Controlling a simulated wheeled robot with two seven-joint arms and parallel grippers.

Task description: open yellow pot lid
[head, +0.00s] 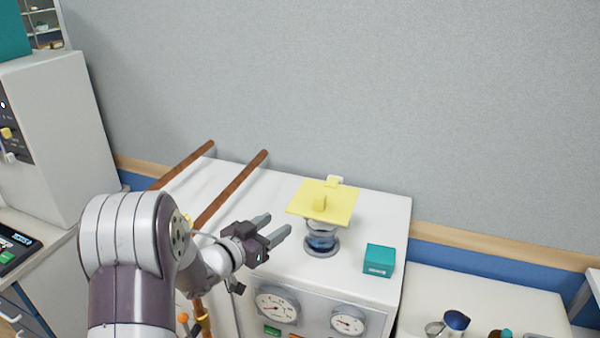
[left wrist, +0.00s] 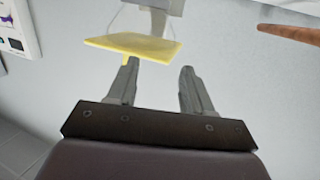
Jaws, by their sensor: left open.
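The yellow lid (head: 335,203) is a flat square plate with a small yellow knob on top. It sits over a dark, shiny pot (head: 321,240) on the white cabinet top. My left gripper (head: 276,226) is open and empty, to the left of the lid and pot, with its fingers pointing toward them. In the left wrist view the yellow lid (left wrist: 150,48) shows beyond the fingertips, mostly above the left finger, and the open left gripper (left wrist: 158,68) touches nothing that I can see. My right gripper is not in view.
A teal box (head: 379,261) stands right of the pot. Brown pipes (head: 232,187) run along the cabinet's left side. Round gauges (head: 278,304) are on its front. A lower white surface (head: 480,290) with small items lies to the right. The grey wall is behind.

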